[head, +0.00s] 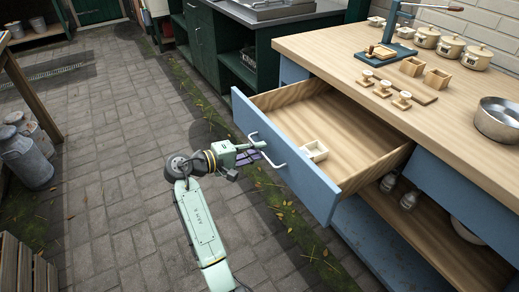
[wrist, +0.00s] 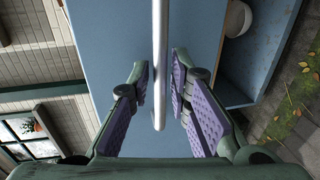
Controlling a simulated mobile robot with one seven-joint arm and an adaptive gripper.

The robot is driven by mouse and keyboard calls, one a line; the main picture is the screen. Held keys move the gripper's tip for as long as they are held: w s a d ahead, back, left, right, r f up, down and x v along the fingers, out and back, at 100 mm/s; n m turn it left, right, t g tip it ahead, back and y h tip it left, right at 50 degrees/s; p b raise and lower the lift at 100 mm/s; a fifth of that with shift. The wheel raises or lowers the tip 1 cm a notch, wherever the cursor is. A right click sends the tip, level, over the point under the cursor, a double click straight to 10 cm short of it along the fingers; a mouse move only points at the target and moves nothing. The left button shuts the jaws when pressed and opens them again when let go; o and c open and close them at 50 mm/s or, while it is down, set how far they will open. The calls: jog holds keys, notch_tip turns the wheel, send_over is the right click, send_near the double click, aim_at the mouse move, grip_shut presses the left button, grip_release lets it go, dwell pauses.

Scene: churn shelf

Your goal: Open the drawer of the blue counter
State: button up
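The blue counter (head: 455,187) has a wooden top and stands at the right in the head view. Its drawer (head: 290,168) is pulled well out, with the light wood inside showing. A small cream divided box (head: 315,151) sits in the drawer near the front. A pale bar handle (head: 272,161) is on the blue front; it also shows in the wrist view (wrist: 160,45). My gripper (head: 257,151) is at the handle. In the wrist view its purple-padded fingers stand apart on either side of the bar, with a gap on the right; contact on the left is unclear.
A metal bowl (head: 498,119), several lidded pots (head: 450,47) and small wooden boxes stand on the counter top. Jars (head: 409,199) stand on the shelf below. Milk churns (head: 25,157) stand at left. The paved floor (head: 105,190) around my arm is clear.

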jog(key=v, duration=1.1)
